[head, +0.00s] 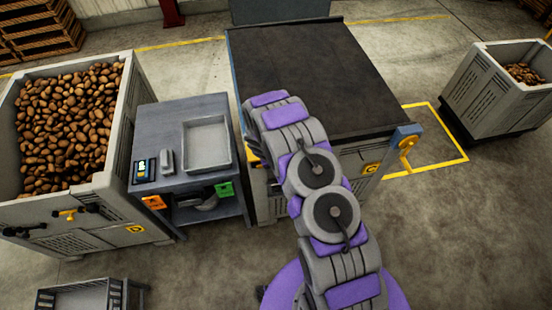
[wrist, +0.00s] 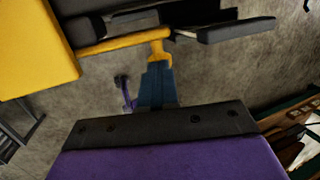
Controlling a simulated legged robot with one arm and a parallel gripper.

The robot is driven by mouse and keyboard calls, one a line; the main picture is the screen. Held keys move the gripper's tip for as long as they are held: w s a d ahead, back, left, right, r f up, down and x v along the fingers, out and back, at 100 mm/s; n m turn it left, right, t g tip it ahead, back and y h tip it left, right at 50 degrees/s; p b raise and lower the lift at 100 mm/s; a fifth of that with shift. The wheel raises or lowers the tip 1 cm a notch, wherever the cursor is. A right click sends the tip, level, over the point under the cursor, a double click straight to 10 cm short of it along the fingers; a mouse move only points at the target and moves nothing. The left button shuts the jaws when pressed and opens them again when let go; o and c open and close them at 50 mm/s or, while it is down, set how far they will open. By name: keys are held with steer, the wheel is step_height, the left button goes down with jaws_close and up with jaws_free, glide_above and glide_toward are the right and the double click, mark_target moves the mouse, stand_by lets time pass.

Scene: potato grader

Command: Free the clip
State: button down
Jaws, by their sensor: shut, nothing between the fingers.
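In the wrist view, my gripper (wrist: 158,68) is a narrow blue pair of fingers, shut, with nothing seen held between them. A yellow bar (wrist: 115,46) with a short stem lies directly beyond the fingertips; I cannot tell whether they touch. A big yellow block (wrist: 35,50) is at the bar's left, and a dark flat bar (wrist: 237,30) is at its right. I cannot tell which of these parts is the clip. In the head view, my arm reaches to the near left of the black-topped machine (head: 310,75) and hides my gripper.
A grey bench (head: 165,112) with a tray (head: 207,145) stands left of the machine. A full potato crate (head: 125,125) is at the far left, another crate (head: 490,90) at the right. Open floor (head: 460,220) lies front right. A low grey crate (head: 80,298) sits front left.

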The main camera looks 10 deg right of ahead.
steer(key=shift+d+f+p, duration=0.2)
steer(key=shift+f+p, duration=0.25)
steer(key=shift+p, duration=0.2)
steer(key=shift+x, duration=1)
steer(key=shift+s+d+f, duration=0.15)
steer(key=shift+d+f, duration=0.2)
steer(key=shift+f, duration=0.35)
steer(key=shift+a+f+b, duration=0.2)
steer(key=shift+f+b, duration=0.4)
steer(key=shift+f, duration=0.7)
steer(key=shift+a+f+b, duration=0.15)
steer(key=shift+f+b, duration=0.45)
steer(key=shift+f, duration=0.7)
steer(key=shift+a, duration=0.1)
